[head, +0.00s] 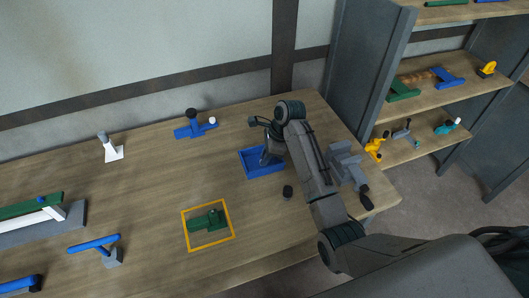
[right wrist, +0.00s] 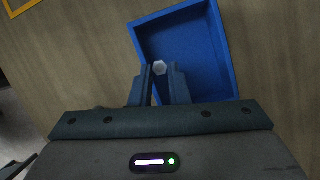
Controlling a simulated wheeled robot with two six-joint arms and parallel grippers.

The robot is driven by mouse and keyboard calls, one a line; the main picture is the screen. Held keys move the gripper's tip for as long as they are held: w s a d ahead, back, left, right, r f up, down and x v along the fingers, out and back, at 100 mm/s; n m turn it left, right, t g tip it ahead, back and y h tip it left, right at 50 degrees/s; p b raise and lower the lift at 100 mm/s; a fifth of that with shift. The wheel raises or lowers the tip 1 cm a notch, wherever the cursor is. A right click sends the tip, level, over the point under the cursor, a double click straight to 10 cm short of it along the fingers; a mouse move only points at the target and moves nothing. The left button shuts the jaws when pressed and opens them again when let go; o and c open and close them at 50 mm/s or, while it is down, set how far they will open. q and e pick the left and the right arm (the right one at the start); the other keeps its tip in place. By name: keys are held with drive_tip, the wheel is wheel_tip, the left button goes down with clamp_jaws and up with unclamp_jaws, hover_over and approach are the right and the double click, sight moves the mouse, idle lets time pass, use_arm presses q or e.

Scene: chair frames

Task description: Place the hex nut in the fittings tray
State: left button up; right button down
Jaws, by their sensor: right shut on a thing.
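The fittings tray is a blue open box (head: 245,166) on the wooden table, right of centre in the head view. In the right wrist view the tray (right wrist: 200,45) fills the upper middle. My right gripper (head: 267,159) reaches down over the tray. Its two fingers (right wrist: 158,82) are close together on the hex nut (right wrist: 159,67), a small pale grey piece at the fingertips. The nut is over the left part of the tray; I cannot tell if it touches the floor. In the head view the nut is hidden by the gripper. My left gripper is not in view.
A yellow square outline (head: 187,232) with a green part (head: 207,221) lies left of the tray. A blue part (head: 190,129) stands behind. Shelves (head: 430,97) stand at right.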

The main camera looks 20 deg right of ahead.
drive_tip(key=w, duration=0.3)
drive_tip(key=shift+d+f, duration=0.1)
drive_tip(key=shift+d, duration=0.3)
wheel_tip(320, 180, down, 2)
drive_tip(key=shift+w+f+p, duration=0.1)
drive_tip(key=shift+f+p, duration=0.15)
drive_tip(key=shift+p, duration=0.5)
drive_tip(key=shift+f, duration=0.55)
drive_tip(key=c, duration=1.4)
unclamp_jaws()
drive_tip(key=shift+f, duration=0.1)
drive_tip(key=b+v, duration=0.2)
drive_tip(key=v, duration=1)
drive_tip(key=shift+b, duration=0.3)
